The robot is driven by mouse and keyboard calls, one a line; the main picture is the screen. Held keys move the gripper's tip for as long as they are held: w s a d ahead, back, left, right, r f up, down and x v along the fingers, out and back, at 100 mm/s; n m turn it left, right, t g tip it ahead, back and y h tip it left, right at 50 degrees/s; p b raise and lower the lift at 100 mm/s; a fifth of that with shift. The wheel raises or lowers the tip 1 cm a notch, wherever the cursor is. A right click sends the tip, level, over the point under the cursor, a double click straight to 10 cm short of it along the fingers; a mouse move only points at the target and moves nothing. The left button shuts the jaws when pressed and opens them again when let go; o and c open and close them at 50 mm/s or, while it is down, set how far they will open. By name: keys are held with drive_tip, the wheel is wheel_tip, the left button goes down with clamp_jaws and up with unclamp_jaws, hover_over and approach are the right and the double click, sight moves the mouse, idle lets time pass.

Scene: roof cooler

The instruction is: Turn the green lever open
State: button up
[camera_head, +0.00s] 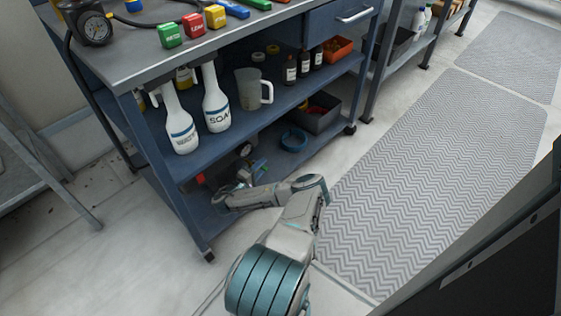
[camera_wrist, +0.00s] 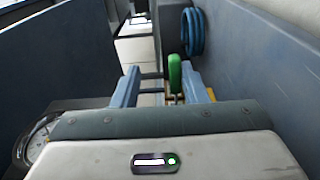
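The green lever (camera_wrist: 175,73) stands upright in the wrist view, with its lower end hidden low between the fingers. My gripper (camera_wrist: 162,88) is open, with one blue finger on each side of the lever. The lever is closer to the right finger; I cannot tell whether they touch. In the head view my gripper (camera_head: 246,178) reaches into the lower shelf of the blue cart (camera_head: 225,200). The lever cannot be made out clearly there.
The shelf above holds two white spray bottles (camera_head: 181,125) (camera_head: 215,105) and a jug (camera_head: 250,88). A blue hose coil (camera_head: 294,140) and a dark bin (camera_head: 318,115) sit farther along the lower shelf. A round gauge (camera_wrist: 38,140) is at the wrist view's left.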

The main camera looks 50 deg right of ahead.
drive_tip(key=shift+o, duration=0.2)
wheel_tip(320, 180, up, 3)
drive_tip(key=shift+d+f+p, duration=0.1)
drive_tip(key=shift+f+p, duration=0.1)
drive_tip(key=shift+p, duration=0.35)
drive_tip(key=o, duration=1)
drive_tip(key=s+r+p, duration=0.1)
drive_tip(key=s, duration=0.1)
drive_tip(key=s+d+r+p, duration=0.1)
drive_tip(key=s+r, duration=0.1)
drive_tip(key=shift+d, duration=0.2)
drive_tip(key=shift+s+d+r+p, duration=0.3)
drive_tip(key=shift+s+r+p, duration=0.4)
drive_tip(key=shift+s, duration=0.2)
drive_tip(key=c, duration=1)
drive_tip(key=shift+s+d+r+p, duration=0.2)
drive_tip(key=shift+s+r+p, duration=0.2)
drive_tip(key=shift+s, duration=0.5)
drive_tip(key=shift+s+d+r+p, duration=0.15)
drive_tip(key=shift+s+r+p, duration=0.25)
drive_tip(key=shift+s, duration=0.55)
drive_tip(key=shift+s+d+r+p, duration=0.2)
drive_tip(key=shift+s+r+p, duration=0.2)
drive_tip(key=shift+s, duration=0.5)
drive_tip(key=shift+c, duration=0.2)
